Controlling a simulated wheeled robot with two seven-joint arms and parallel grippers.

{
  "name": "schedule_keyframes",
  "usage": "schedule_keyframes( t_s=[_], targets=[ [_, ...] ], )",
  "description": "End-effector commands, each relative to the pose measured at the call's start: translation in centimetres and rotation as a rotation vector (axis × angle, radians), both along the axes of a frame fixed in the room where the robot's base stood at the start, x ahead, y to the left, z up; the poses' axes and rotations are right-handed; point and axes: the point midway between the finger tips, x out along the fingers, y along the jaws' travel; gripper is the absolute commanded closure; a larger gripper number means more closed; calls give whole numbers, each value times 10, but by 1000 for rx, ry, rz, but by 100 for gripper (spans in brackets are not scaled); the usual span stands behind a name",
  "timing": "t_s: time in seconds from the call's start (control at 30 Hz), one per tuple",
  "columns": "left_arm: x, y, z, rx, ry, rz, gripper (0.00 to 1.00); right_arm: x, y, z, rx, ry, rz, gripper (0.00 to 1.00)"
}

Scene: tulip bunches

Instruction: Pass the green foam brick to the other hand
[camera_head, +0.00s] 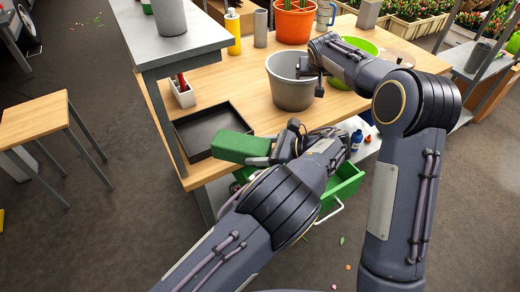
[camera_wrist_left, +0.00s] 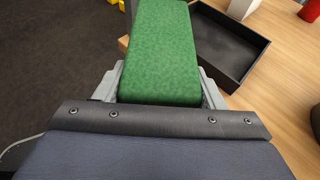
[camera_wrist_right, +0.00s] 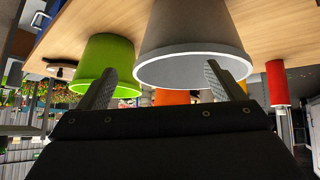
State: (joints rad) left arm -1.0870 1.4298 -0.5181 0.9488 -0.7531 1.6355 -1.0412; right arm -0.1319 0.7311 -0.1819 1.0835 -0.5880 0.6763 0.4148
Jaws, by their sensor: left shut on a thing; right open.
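The green foam brick (camera_head: 240,147) is held at the near edge of the wooden table, in front of the black tray. My left gripper (camera_head: 266,158) is shut on one end of it. In the left wrist view the brick (camera_wrist_left: 160,50) sits between the two fingers (camera_wrist_left: 160,88) and extends out beyond them. My right gripper (camera_head: 314,84) is by the right side of the grey bucket, well apart from the brick. In the right wrist view its fingers (camera_wrist_right: 160,85) are spread with nothing held, and the bucket shows beyond them.
The black tray (camera_head: 182,133) lies empty behind the brick. A grey raised shelf (camera_head: 190,38) is at left.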

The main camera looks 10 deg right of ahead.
Motion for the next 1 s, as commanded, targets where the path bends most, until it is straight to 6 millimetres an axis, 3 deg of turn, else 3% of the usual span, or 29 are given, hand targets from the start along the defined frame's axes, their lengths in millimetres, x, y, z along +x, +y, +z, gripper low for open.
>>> schedule_keyframes(
  t_s=[0.03, 0.2, 0.33, 0.47, 0.63, 0.8, 1.0],
  targets=[
    [0, 0, 0, 0, 0, 0, 62, -18, -26, -5, 18, 17, -37, 12],
    [0, 0, 0, 0, 0, 0, 62, -100, -62, -33, 62, 182, -25, 12],
    [0, 0, 0, 0, 0, 0, 62, -168, -76, -53, 116, 297, -3, 12],
    [0, 0, 0, 0, 0, 0, 62, -237, -78, -71, 191, 396, 26, 12],
    [0, 0, 0, 0, 0, 0, 62, -326, -56, -80, 320, 467, 77, 12],
    [0, 0, 0, 0, 0, 0, 62, -385, 0, -34, 422, 360, 126, 12],
    [0, 0, 0, 0, 0, 0, 62, -444, 49, -9, 477, 251, 160, 12]
  ],
)
